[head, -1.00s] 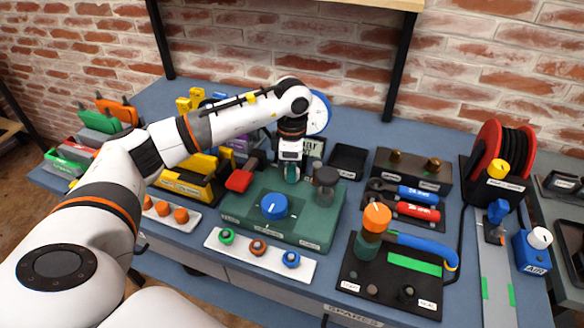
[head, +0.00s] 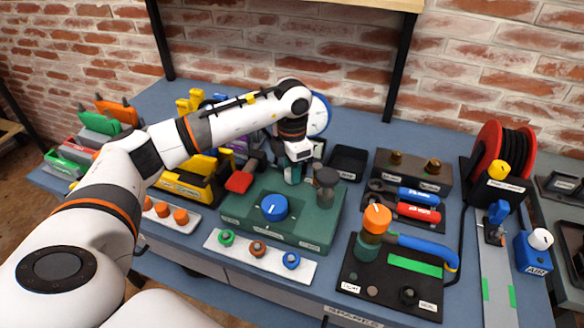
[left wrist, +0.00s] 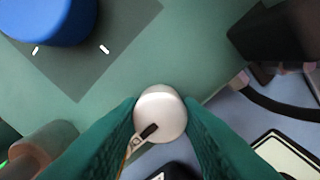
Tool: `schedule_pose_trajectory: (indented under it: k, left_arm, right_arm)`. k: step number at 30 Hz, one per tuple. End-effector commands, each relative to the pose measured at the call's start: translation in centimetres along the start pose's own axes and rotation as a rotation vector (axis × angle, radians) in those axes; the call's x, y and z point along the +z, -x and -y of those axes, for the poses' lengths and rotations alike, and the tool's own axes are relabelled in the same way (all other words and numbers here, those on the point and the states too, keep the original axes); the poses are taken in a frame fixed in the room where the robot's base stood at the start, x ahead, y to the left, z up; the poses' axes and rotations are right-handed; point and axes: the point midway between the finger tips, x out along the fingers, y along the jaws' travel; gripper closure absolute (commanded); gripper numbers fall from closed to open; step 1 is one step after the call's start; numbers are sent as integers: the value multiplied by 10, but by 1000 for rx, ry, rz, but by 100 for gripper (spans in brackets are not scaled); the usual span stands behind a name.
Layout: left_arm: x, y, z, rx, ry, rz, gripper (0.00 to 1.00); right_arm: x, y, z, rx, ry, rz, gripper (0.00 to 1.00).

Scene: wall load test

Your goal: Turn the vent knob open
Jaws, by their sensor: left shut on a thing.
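A green unit (head: 235,212) stands on the blue bench and carries a large blue knob (head: 274,207) with a white pointer line. My left gripper (head: 293,176) is at the unit's back edge, behind the blue knob. In the left wrist view its two green fingers are shut on a small pale round knob (left wrist: 161,112), one on each side. A dark pointer mark on that knob points to the lower left. The pale knob is hidden by my gripper in the head view. No readable label shows that it is the vent knob. My right gripper is out of view.
A dark cylinder (head: 326,184) stands close to the right of my left gripper. A red-handled part (head: 241,179) is close on its left. A round dial (head: 318,115) and a black tray (head: 348,162) are behind. A white strip (head: 226,252) with coloured knobs lies in front.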

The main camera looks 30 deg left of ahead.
Motion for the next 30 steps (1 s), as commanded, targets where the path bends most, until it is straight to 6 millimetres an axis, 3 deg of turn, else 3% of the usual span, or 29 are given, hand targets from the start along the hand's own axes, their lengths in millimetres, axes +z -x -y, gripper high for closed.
schedule_pose_trajectory:
  k: [9,10,14,23,30]
  left_arm:
    - [0,1,1,-1,4,-2,91]
    - [0,1,1,-1,4,-2,65]
    - [0,1,1,-1,3,-2,46]
    - [0,2,0,0,1,-2,46]
    - [-1,36,1,-2,1,-7,46]
  right_arm:
    - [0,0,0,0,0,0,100]
    - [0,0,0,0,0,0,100]
    - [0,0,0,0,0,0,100]
    - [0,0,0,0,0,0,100]
    - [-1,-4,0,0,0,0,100]
